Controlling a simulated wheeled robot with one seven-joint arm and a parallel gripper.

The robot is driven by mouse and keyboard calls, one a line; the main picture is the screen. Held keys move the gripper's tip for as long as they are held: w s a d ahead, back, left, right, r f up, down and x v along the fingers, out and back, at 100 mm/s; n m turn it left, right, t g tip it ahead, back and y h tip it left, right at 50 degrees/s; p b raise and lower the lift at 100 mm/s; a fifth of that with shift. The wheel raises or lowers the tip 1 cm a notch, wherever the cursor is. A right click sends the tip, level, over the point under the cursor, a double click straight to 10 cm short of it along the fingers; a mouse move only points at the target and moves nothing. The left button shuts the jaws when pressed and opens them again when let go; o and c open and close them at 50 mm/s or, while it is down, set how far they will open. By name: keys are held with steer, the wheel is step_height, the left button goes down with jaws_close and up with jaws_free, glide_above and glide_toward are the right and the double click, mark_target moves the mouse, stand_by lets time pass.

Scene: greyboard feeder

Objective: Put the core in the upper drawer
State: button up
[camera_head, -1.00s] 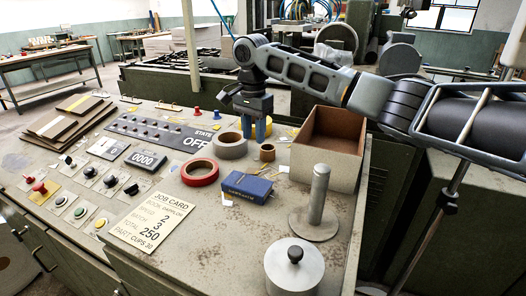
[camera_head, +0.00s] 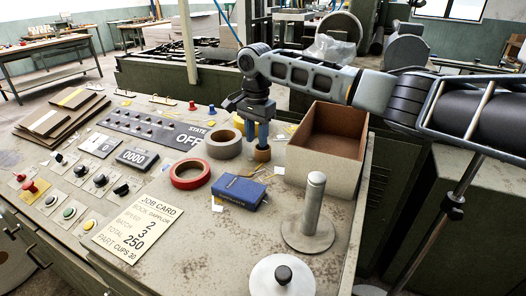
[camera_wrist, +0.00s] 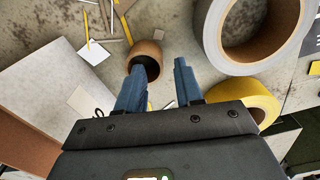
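The core is a small brown cardboard ring (camera_head: 262,154) standing on the console top, left of an open box. It also shows in the wrist view (camera_wrist: 148,47), ahead of my fingers. My gripper (camera_head: 257,137) points down at it with blue fingers apart. In the wrist view my gripper (camera_wrist: 160,65) has its left fingertip over the near part of the core, at its dark hole; the right fingertip is to the right of the core. I cannot tell whether a finger touches it. Dark handles (camera_head: 15,231) show on the console's lower left side; I cannot tell which belongs to the upper drawer.
The open box (camera_head: 325,166) stands close on the right. A grey tape roll (camera_head: 224,146), a red tape roll (camera_head: 189,184), a blue box (camera_head: 240,191) and a metal post (camera_head: 314,205) stand around. A yellow roll (camera_wrist: 262,98) lies near my right finger.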

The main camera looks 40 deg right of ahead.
mark_target(256, 145)
steer(key=shift+w+f, duration=0.1)
steer(key=shift+f, duration=1.65)
jaws_close()
